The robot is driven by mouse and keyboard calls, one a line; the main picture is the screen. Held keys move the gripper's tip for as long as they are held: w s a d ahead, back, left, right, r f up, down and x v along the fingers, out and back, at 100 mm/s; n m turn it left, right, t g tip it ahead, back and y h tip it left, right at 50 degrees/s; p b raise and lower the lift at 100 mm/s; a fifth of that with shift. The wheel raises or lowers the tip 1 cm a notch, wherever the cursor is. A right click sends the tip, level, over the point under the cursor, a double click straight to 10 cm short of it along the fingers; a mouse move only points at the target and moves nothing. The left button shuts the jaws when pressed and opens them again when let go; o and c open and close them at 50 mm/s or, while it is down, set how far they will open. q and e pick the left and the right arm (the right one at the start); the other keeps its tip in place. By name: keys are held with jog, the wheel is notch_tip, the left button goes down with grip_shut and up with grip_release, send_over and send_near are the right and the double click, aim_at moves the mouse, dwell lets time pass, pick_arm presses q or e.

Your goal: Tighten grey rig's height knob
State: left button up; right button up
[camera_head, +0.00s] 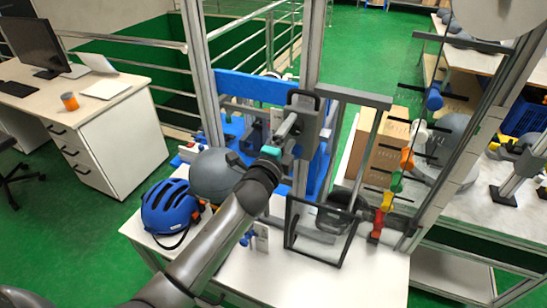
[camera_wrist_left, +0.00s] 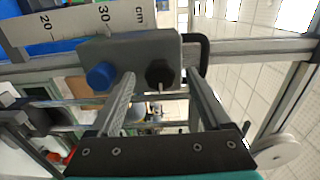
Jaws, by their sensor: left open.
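A grey carriage block (camera_head: 304,112) sits on the upright post of the frame, with a black handle loop on it. In the left wrist view the grey block (camera_wrist_left: 130,48) carries a black knob (camera_wrist_left: 159,73) and a blue knob (camera_wrist_left: 100,76). My left gripper (camera_head: 287,128) reaches up to the block from the lower left. In the wrist view its open fingers (camera_wrist_left: 160,80) stand on either side of the black knob; the blue knob lies outside the left finger. I cannot tell whether the fingers touch the knob. My right gripper is not in view.
A ruler (camera_wrist_left: 80,22) marked in cm runs beside the block. A blue helmet (camera_head: 170,208) and a grey helmet (camera_head: 212,175) stand on the white table (camera_head: 340,285) near my arm. A black open frame (camera_head: 318,240) and colored weights (camera_head: 384,205) are to the right.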

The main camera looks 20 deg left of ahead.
pick_arm(q)
jog(key=s+b, duration=0.1)
jog(key=s, duration=1.2)
jog(key=shift+s+a, duration=0.2)
jog(key=shift+s, duration=0.15)
